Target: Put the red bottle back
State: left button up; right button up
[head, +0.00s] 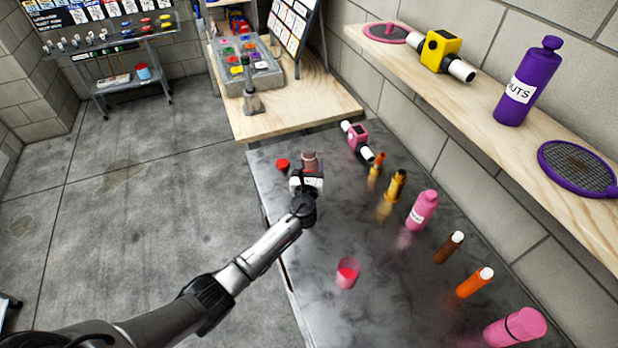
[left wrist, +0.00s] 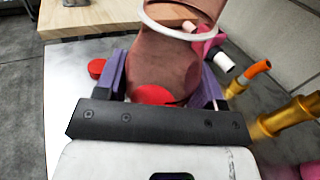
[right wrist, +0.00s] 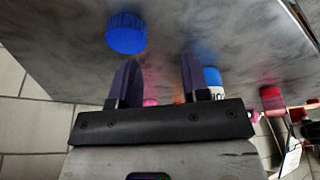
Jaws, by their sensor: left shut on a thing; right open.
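My left gripper (head: 306,183) is over the far left part of the dark table (head: 330,225), shut on a reddish-brown bottle (head: 310,158), which I take to be the red bottle. In the left wrist view the bottle (left wrist: 172,62) is between the purple fingers, with a white ring around it and bright red near the fingers. Whether it touches the table is unclear. A red cap (head: 282,164) lies on the table just left of it. My right gripper (right wrist: 157,75) is open and empty, seen only in the right wrist view, near a blue cap (right wrist: 127,34).
A pink-and-white device (head: 357,140), brass fittings (head: 394,190), a pink bottle (head: 421,211) and brown and orange tubes (head: 473,284) line the table's right side. A red-filled cup (head: 347,273) stands nearer. A wooden shelf (head: 480,120) runs above, along the wall.

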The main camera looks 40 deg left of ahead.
pick_arm(q)
jog(key=shift+f+b, duration=0.95)
jog(key=shift+f, duration=1.05)
pick_arm(e)
jog(key=shift+a+f, duration=0.1)
jog(key=shift+f, duration=0.9)
pick_arm(q)
jog(key=shift+f, duration=0.15)
pick_arm(e)
jog(key=shift+f, duration=0.15)
pick_arm(q)
jog(key=o, duration=1.1)
jog(key=shift+r, duration=0.3)
pick_arm(e)
jog(key=shift+r, duration=0.3)
notch_tip(320, 180, up, 2)
jog(key=shift+r+p, duration=0.1)
jog(key=shift+p, duration=1.1)
pick_arm(q)
jog(key=v, duration=1.2)
